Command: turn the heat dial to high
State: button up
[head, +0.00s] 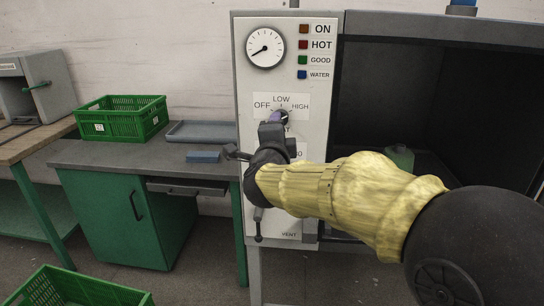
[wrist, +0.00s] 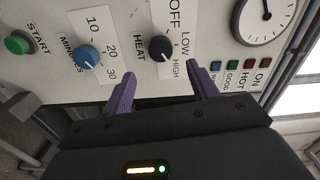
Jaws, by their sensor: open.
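The heat dial is a round black knob on the grey control panel, plain in the wrist view (wrist: 160,48) beside the labels OFF, LOW and HIGH. In the head view the dial (head: 284,117) shows partly behind my gripper. My gripper (wrist: 161,70) is open, with its two purple fingers apart on either side of the dial's line and the dial just beyond the tips. It does not appear to touch the dial. In the head view my gripper (head: 275,118) is at the panel. The dial's pointer is too small to read surely.
A blue minutes dial (wrist: 88,57) and a green start button (wrist: 18,43) are on the same panel. A gauge (head: 265,48) and several indicator lights are above. A dark open chamber (head: 435,100) is to the right. A green crate (head: 120,118) stands on the left bench.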

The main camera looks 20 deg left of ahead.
jog(key=v, duration=1)
jog(key=shift+d+f, duration=0.1)
jog(key=w+d+f+n+g, duration=0.3)
jog(key=d+f+n+g, duration=0.55)
jog(key=d+f, duration=0.9)
jog(key=s+d+f+n+g+h, duration=0.45)
jog(key=s+d+f+g, duration=0.25)
jog(key=s+d+f, duration=0.75)
notch_tip(320, 180, up, 23)
jog(key=d+p, duration=0.2)
jog(key=p, duration=1.8)
jog(key=shift+n+p, duration=0.4)
